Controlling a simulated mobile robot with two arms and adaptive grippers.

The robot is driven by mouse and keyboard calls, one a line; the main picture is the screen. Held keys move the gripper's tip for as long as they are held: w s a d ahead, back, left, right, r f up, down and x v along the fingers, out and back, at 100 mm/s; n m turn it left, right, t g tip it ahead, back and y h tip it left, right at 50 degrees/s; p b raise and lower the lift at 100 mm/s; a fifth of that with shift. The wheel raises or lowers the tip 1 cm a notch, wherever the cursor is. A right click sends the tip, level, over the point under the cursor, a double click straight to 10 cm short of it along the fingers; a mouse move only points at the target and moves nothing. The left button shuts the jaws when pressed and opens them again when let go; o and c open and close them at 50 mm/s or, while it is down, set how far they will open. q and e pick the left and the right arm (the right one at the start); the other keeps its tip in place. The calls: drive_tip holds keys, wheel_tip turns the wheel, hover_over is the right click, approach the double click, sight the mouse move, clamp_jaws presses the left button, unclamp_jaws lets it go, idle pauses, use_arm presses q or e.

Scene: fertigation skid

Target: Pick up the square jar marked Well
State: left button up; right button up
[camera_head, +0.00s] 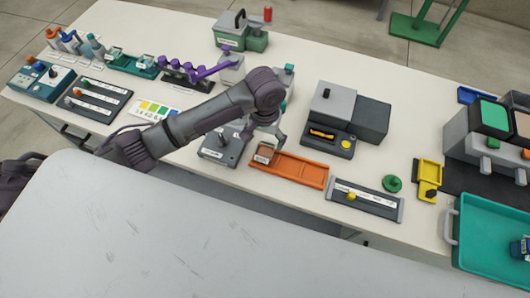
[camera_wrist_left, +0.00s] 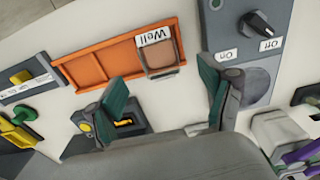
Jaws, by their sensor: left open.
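The square jar marked Well (camera_head: 265,155) is small, brownish and clear-looking, with a white label. It sits at the left end of the orange tray (camera_head: 304,171) in the head view. In the left wrist view the jar (camera_wrist_left: 160,62) shows from above, its label reading "Well", at one end of the orange tray (camera_wrist_left: 84,69). My left gripper (camera_head: 262,138) is open and empty, close above and behind the jar. In the left wrist view its two fingers (camera_wrist_left: 160,88) are spread wide, with the jar beyond the gap between them. My right gripper is not in view.
A grey switch box (camera_head: 220,148) with an On/Off knob stands close left of the jar. A grey device (camera_head: 331,118) with a yellow button stands behind right. A labelled grey rail (camera_head: 365,199) and a teal tray (camera_head: 490,235) lie further right.

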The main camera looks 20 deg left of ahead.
sight(265, 153)
use_arm(q)
wheel_tip(265, 153, down, 8)
drive_tip(key=shift+f+p, duration=0.2)
drive_tip(key=shift+p, duration=0.45)
drive_tip(key=c, duration=1.3)
drive_tip(key=shift+r, duration=0.15)
